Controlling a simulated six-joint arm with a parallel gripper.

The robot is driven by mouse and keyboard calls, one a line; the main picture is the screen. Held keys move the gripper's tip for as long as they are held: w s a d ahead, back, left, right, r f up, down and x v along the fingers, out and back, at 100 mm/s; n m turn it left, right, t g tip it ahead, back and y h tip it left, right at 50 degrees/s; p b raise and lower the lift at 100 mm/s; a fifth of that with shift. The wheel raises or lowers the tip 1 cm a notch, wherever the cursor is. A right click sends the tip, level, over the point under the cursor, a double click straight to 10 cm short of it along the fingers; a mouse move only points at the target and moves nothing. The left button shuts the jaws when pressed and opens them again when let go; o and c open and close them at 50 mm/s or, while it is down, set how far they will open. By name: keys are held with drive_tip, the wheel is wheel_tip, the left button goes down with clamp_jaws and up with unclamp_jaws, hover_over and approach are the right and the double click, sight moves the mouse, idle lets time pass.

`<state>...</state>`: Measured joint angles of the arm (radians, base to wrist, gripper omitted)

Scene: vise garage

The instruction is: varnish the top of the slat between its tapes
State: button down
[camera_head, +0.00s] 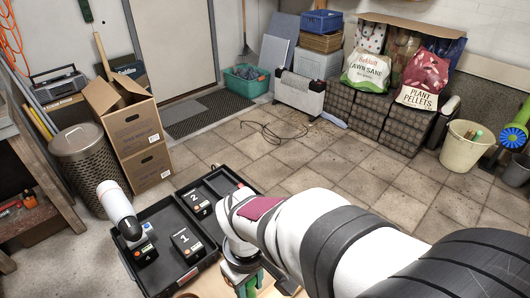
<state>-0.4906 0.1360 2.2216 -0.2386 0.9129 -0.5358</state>
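My white and grey arm fills the lower right and reaches to the middle of the head view. Its end points down and is hidden, so my gripper's fingers do not show. Below that end, a green part (249,286), perhaps of a vise, shows beside a small piece of light wood surface (208,286). I cannot make out the slat or its tapes. A white rounded tool or container (117,205) stands tilted in a black holder in the left tray (159,207).
A black block marked 1 (187,243) sits in the left tray, and one marked 2 (197,203) in the tray beside it. A perforated metal bin (90,172) and stacked cardboard boxes (128,125) stand behind. The tiled floor (330,165) beyond is mostly clear.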

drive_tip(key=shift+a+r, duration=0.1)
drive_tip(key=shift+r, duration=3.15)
